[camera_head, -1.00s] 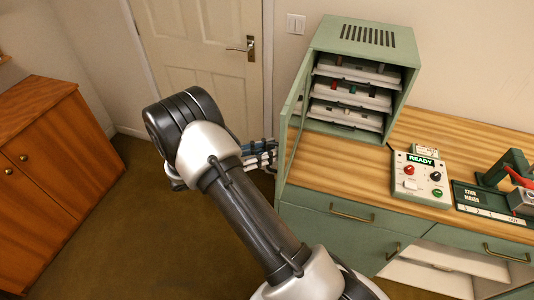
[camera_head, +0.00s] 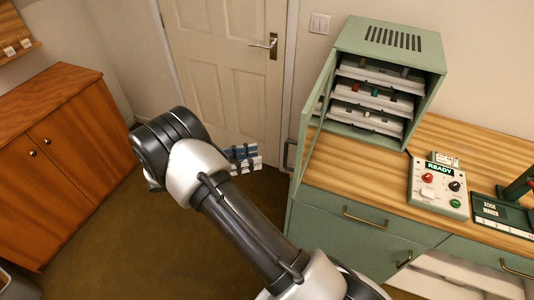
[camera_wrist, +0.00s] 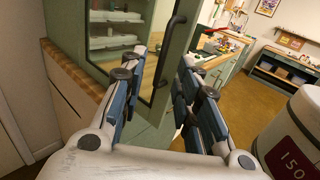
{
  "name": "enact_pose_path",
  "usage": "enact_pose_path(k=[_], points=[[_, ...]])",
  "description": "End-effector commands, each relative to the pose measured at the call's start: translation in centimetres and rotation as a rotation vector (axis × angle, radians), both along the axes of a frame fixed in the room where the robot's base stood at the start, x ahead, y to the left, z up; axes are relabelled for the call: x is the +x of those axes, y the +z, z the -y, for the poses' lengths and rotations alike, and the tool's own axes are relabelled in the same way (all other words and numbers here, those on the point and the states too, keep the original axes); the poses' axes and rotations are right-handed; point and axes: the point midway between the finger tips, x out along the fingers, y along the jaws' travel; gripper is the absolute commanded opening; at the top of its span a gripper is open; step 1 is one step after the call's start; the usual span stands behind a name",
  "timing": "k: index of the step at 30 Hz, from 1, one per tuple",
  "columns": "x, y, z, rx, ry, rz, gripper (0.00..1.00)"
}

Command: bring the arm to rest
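My arm reaches forward from the bottom of the head view and bends at the elbow. My gripper (camera_head: 243,158) shows past the elbow, in front of the door and left of the green cabinet. In the wrist view my gripper (camera_wrist: 157,80) has its two blue-padded fingers apart, with nothing between them. Beyond the fingers are the green cabinet's open glass door (camera_wrist: 165,55) and its dark handle. I cannot tell how far the fingertips are from that door.
The green cabinet (camera_head: 428,85) stands on the wooden worktop with its door (camera_head: 316,120) swung open. A control box reading READY (camera_head: 438,190) sits right of it. A wooden cupboard (camera_head: 65,150) stands at left. Open floor (camera_head: 110,235) lies between.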

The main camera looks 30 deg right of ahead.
Motion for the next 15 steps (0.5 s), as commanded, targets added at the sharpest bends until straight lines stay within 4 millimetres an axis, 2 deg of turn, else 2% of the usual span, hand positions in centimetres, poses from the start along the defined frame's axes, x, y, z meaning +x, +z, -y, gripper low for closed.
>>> enact_pose_path(k=[6, 15], points=[[0.4, 0.0, -1.6, 0.001, 0.001, 0.001, 0.3], [0.4, 0.0, -1.7, 0.0, 0.0, 0.0, 0.3]])
